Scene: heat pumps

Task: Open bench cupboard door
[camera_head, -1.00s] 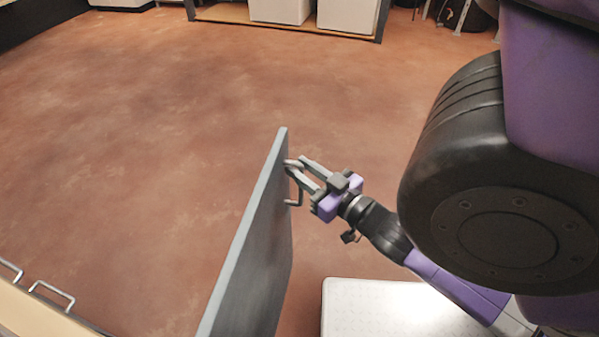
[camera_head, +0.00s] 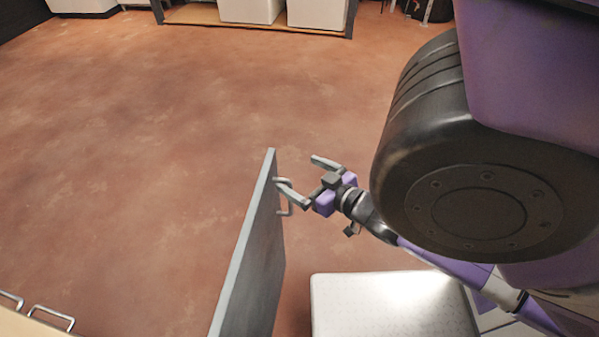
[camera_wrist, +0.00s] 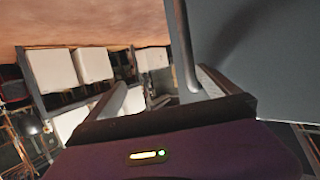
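The cupboard door (camera_head: 252,250) is a grey panel standing swung out into the room, seen nearly edge-on in the head view. Its metal bar handle (camera_head: 284,197) is on the right face near the far edge. My gripper (camera_head: 309,180) is open, with its fingers spread, just right of the handle. The nearer finger overlaps the handle in the head view; I cannot tell if they touch. In the wrist view the door (camera_wrist: 250,50) fills the right side, the handle (camera_wrist: 182,45) stands beside the right finger, and nothing is between the fingers of my gripper (camera_wrist: 160,92).
Two more handles (camera_head: 50,317) show on the bench front at lower left. A white textured surface (camera_head: 390,305) lies below my arm. A shelf with white boxes (camera_head: 250,10) stands at the back. The brown floor between is clear.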

